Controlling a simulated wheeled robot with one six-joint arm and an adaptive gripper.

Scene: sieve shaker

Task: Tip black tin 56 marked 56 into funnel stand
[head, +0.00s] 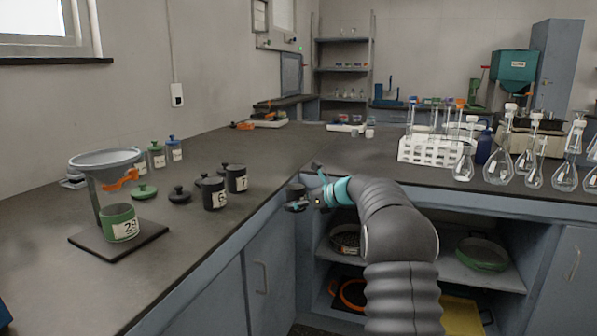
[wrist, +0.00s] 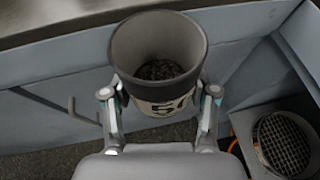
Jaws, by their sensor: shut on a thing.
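Black tin 56 (wrist: 158,45) is upright and lidless in the wrist view, with dark grains inside and a partly visible white label starting with 5. My gripper (wrist: 160,100) is shut on it, one finger on each side. In the head view the tin (head: 295,190) is held beside the counter edge, in front of the cabinets. The funnel stand (head: 107,160) is on the counter at the left, well apart from my gripper. A green tin marked 29 (head: 119,223) stands under its funnel.
Two lidded black tins (head: 214,194) (head: 237,179) stand between the funnel stand and my gripper. A black lid (head: 180,196) and a green lid (head: 144,191) lie near them. Green and blue tins (head: 174,148) stand behind. Flasks and a white rack (head: 430,150) occupy the right counter.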

